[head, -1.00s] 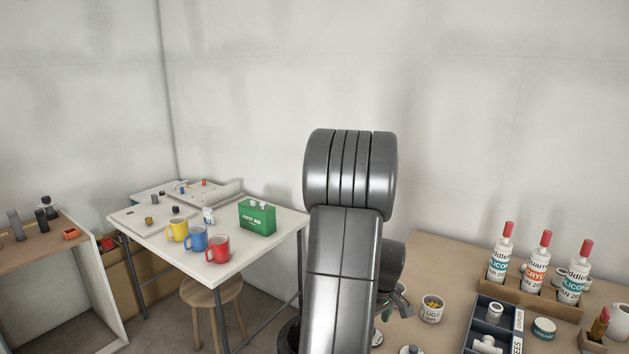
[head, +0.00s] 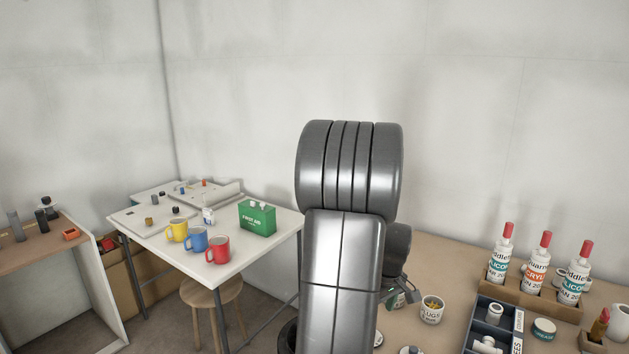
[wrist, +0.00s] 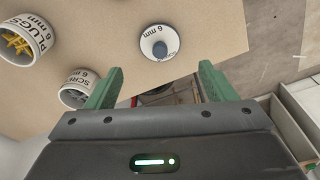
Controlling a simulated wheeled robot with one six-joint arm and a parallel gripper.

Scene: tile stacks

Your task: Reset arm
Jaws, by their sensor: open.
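My gripper (wrist: 160,80) is open in the wrist view, with its two green fingers apart and nothing between their tips. It is over the edge of the brown workbench (wrist: 205,25). A white tub marked 6 mm (wrist: 146,50) stands on the bench beyond the fingertips. A second tub (wrist: 76,96) is partly hidden behind the left finger, and a plugs tub (wrist: 22,45) stands farther left. In the head view my arm is folded up in the middle and hides most of the gripper.
The bench at right holds the plugs tub (head: 432,309), a dark tray of fittings (head: 482,322) and a wooden rack (head: 540,300) of red-capped bottles. At left, a white table (head: 260,248) bears a green first-aid box (head: 257,218) and yellow, blue and red mugs.

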